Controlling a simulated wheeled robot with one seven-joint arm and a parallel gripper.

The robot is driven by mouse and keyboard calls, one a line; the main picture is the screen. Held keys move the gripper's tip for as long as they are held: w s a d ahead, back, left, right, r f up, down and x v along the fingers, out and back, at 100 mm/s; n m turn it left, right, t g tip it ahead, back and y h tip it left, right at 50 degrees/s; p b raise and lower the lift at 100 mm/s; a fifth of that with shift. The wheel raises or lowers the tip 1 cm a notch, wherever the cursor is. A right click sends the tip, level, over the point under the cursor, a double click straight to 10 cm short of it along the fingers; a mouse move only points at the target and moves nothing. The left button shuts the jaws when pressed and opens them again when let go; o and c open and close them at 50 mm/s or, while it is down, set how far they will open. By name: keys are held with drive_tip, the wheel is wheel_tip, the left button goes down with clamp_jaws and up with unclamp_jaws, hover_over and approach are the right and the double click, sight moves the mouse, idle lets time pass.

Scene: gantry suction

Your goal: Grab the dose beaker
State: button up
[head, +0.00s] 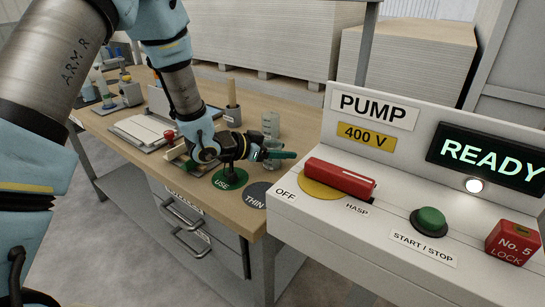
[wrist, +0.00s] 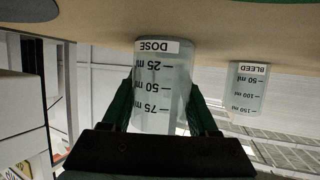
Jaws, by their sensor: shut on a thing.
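The dose beaker (wrist: 160,90) is a clear vessel with a DOSE label and millilitre marks. It appears upside down in the wrist view, between the two green fingers. My gripper (wrist: 163,100) is shut on it, one finger against each side. In the head view my gripper (head: 274,154) reaches over the front right part of the wooden bench, near the green USE disc (head: 230,179). There the dose beaker is largely hidden by the fingers. I cannot tell whether its base touches the bench.
A second clear beaker labelled BLEED (wrist: 247,88) stands close by. The dark THIN disc (head: 256,195) lies on the bench (head: 290,140). The pump panel (head: 440,200), with a red handle (head: 340,178) and green button (head: 430,221), stands close on the right.

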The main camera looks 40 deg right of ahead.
clamp_jaws()
